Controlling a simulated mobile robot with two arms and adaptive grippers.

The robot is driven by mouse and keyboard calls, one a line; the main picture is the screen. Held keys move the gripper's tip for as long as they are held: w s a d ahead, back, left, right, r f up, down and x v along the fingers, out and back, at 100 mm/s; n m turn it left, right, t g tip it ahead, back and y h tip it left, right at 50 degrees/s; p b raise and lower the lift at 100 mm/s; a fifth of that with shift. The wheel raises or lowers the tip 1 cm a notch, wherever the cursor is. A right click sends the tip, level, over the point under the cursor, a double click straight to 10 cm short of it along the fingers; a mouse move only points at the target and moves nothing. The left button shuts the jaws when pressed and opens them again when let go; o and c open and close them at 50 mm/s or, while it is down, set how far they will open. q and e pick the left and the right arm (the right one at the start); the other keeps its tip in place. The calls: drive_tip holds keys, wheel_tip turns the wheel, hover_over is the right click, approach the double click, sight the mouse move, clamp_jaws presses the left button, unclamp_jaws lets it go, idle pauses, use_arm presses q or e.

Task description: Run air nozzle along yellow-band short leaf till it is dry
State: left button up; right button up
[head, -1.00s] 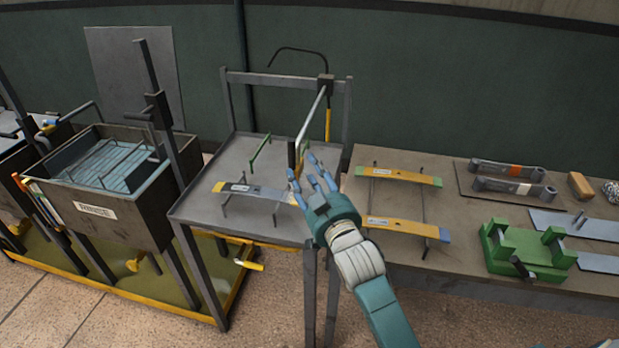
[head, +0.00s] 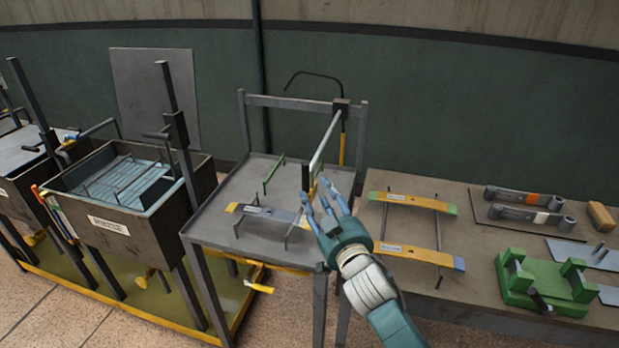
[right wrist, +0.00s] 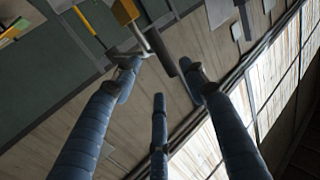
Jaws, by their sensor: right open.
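The short leaf (head: 270,213), grey with yellow near its ends and a white label, lies across two thin rods on the grey metal stand. The air nozzle is a pale tube (head: 325,140) with a dark lower end (head: 306,178), hanging from the stand's back frame above the leaf's right end. My right gripper (head: 318,200) is open and empty, its blue fingers spread beside the nozzle's dark end and overlapping the leaf's right end in the picture. Contact cannot be told. The right wrist view shows the spread fingers (right wrist: 160,105). My left gripper is not in view.
A rinse tank (head: 120,210) with a rack stands left. On the right bench, two yellow leaves (head: 400,200) rest on rods, near a green clamp fixture (head: 545,280) and two grey leaves with rolled ends (head: 525,195). A green bar (head: 273,175) stands on the stand.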

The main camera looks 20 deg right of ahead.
sight(308, 178)
drive_tip(key=w+p, duration=0.2)
drive_tip(key=w, duration=0.7)
drive_tip(key=shift+w+r, duration=0.1)
drive_tip(key=shift+w, duration=0.1)
clamp_jaws()
